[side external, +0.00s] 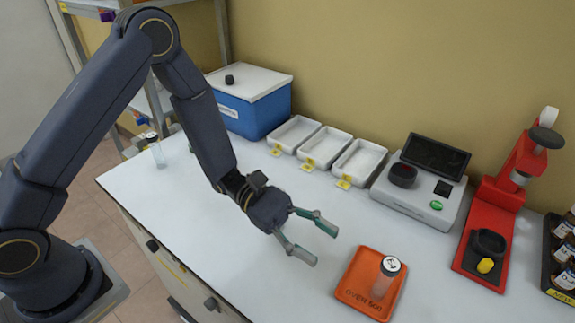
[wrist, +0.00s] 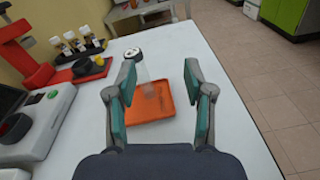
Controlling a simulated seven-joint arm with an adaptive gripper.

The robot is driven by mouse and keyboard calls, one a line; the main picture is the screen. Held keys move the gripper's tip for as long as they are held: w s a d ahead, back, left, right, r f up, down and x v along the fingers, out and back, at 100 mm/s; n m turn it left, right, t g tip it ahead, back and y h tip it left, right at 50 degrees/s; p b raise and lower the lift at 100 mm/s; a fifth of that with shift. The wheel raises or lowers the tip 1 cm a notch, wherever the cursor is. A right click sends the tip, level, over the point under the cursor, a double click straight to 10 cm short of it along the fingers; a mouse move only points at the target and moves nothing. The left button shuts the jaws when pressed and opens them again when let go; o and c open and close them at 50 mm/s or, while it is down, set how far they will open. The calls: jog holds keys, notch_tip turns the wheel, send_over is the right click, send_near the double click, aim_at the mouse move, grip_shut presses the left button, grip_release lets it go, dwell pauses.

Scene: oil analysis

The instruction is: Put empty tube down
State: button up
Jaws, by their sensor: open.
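A clear tube (side external: 384,282) with a white and black cap stands upright on the orange tray (side external: 349,295); it looks empty. My gripper (side external: 325,246) is open, above the bench, up and left of the tray in the side view, apart from the tube. The orange tray (wrist: 168,103) lies between and beyond the fingers. A second capped clear tube (side external: 158,156) stands at the bench's far left.
A blue box (side external: 253,112) with a white lid, several white trays (side external: 325,143), a grey instrument (side external: 415,198), a red stand (side external: 492,225) and a dark rack of bottles (side external: 560,262) line the back. The bench (side external: 210,185) is clear left of my gripper.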

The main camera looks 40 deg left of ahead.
jog(key=s+a+r+m+g+y, duration=0.2)
jog(key=s+a+r+m+y, duration=0.65)
jog(key=a+m, duration=0.2)
jog(key=s+a+r+m+t+y, duration=0.1)
jog(key=a+r+m+t+y, duration=0.1)
jog(key=a, duration=0.6)
jog(key=s+a+r+m+t+y, duration=0.2)
jog(key=a+t+y, duration=0.4)
jog(key=a, duration=0.3)
notch_tip(320, 180, up, 3)
jog(key=shift+s+f+m+y, duration=0.15)
jog(key=shift+m+y, duration=0.2)
jog(key=shift+m, duration=0.1)
jog(key=shift+a, duration=0.1)
jog(key=shift+o, duration=0.7)
